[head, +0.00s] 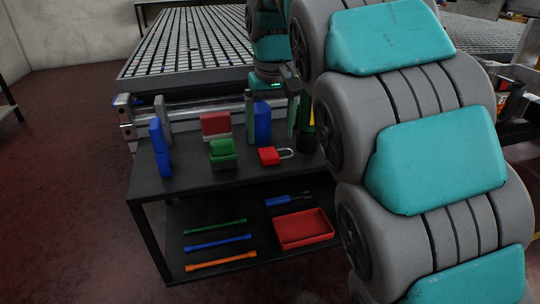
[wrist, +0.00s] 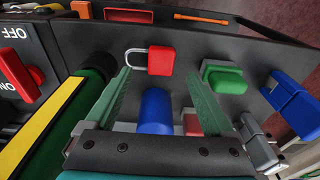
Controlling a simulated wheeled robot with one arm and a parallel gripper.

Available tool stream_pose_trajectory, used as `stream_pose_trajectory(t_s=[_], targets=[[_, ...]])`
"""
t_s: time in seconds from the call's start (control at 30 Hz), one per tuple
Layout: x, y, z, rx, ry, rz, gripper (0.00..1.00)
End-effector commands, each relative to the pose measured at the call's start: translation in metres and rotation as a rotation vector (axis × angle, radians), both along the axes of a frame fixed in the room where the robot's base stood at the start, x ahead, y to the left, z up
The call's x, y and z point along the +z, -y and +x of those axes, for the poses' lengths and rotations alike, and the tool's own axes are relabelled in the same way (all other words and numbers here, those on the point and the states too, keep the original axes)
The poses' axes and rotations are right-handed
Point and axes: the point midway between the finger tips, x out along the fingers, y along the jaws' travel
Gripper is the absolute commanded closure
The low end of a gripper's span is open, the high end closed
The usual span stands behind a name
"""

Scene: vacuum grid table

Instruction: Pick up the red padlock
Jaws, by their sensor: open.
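The red padlock (head: 269,156) lies on the black top shelf of a small table, its silver shackle pointing right. In the wrist view the red padlock (wrist: 160,60) shows just beyond my fingertips, its shackle toward the left. My gripper (head: 271,136) is open, its two green fingers pointing down above the table, apart from the padlock. In the wrist view my gripper (wrist: 158,76) has an empty gap at the tips, roughly in line with the padlock. A blue cylinder (wrist: 155,112) shows between the fingers in that view; how near it is to them I cannot tell.
A yellow-and-green cylinder (wrist: 60,115) stands close beside one finger. A red tray (head: 304,229) and several bars are on the lower shelf.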

Motion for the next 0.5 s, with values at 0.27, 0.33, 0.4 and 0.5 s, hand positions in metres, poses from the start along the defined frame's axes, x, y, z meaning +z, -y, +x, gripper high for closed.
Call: stream_pose_trajectory(t_s=[0.27,0.33,0.4,0.5], targets=[[-0.024,-0.003,0.003,0.000,-0.003,-0.001,0.12],[-0.034,-0.004,0.004,0.000,-0.004,-0.001,0.12],[-0.043,-0.004,0.005,0.000,-0.004,-0.001,0.12],[-0.050,-0.004,0.006,-0.001,-0.003,-0.002,0.12]])
